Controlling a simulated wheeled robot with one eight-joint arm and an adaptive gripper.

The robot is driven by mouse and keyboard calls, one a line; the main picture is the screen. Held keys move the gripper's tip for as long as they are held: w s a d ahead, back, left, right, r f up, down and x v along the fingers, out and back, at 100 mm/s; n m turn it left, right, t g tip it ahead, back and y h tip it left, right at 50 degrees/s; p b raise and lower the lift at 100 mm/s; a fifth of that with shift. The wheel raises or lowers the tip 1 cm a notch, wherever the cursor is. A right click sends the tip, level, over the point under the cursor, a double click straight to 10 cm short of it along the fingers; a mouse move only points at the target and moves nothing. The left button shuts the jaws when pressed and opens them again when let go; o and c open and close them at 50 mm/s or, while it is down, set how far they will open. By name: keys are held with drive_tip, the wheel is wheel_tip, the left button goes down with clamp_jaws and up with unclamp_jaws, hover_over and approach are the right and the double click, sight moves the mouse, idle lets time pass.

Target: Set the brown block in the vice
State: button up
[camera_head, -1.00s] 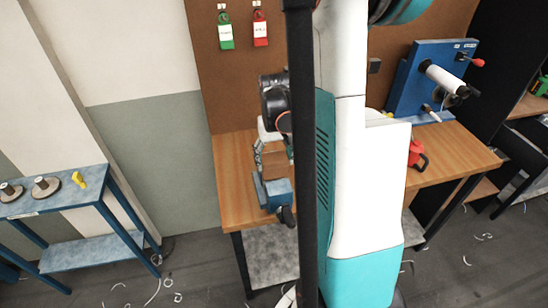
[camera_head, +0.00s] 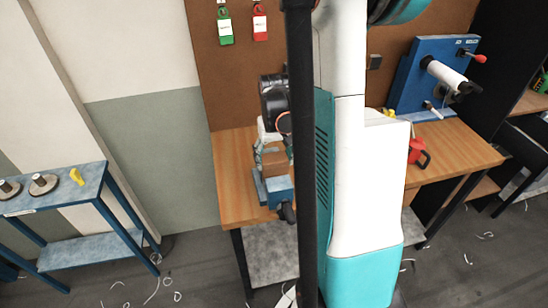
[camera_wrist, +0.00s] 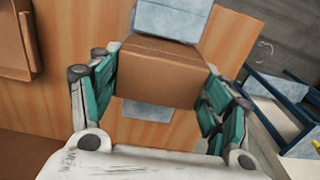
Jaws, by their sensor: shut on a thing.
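The brown block (camera_wrist: 160,70) is held between the green-padded fingers of my gripper (camera_wrist: 158,85) in the wrist view. In the head view the block (camera_head: 275,162) is just above or at the jaws of the blue vice (camera_head: 280,192), on the front left of the wooden bench. In the wrist view, pale blue parts of the vice (camera_wrist: 170,20) show beyond the block and below it. Whether the block rests on the vice cannot be told. My gripper (camera_head: 274,155) is partly hidden by a dark post in the head view.
The wooden bench (camera_head: 232,190) has bare room left of the vice. A red object (camera_head: 417,152) and a blue winding stand (camera_head: 420,85) are on its right part. A blue side table (camera_head: 60,190) with spools stands at the left. Scraps lie on the floor.

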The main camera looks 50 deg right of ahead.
sight(274, 157)
drive_tip(key=shift+f+b, duration=0.8)
drive_tip(key=shift+f, duration=0.2)
drive_tip(key=o, duration=1.9)
drive_tip(key=shift+o, duration=0.2)
drive_tip(key=shift+r, duration=0.15)
wheel_tip(274, 157, up, 12)
drive_tip(key=shift+f, duration=0.1)
